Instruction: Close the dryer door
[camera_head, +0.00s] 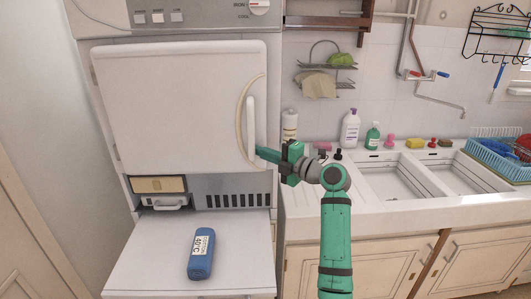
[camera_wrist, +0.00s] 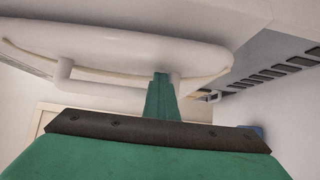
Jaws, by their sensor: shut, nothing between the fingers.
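The white dryer door (camera_head: 175,105) is the large upper door with hinges on its left side. It covers the front of the machine; I cannot tell whether it is fully shut or slightly ajar. Its white vertical handle (camera_head: 250,118) is on the right side, and the handle also shows in the wrist view (camera_wrist: 105,92). My green gripper (camera_head: 262,153) is at the handle's lower end. In the wrist view, my gripper (camera_wrist: 161,78) has its fingers together and empty, beside one handle mount. I cannot tell whether they touch the door or handle.
Below the door, a white flap (camera_head: 150,268) is folded down, with a blue labelled item (camera_head: 202,254) lying on it. A vent grille (camera_head: 238,200) and a small drawer (camera_head: 159,185) sit above it. On the right is a sink (camera_head: 395,178) with bottles along its back.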

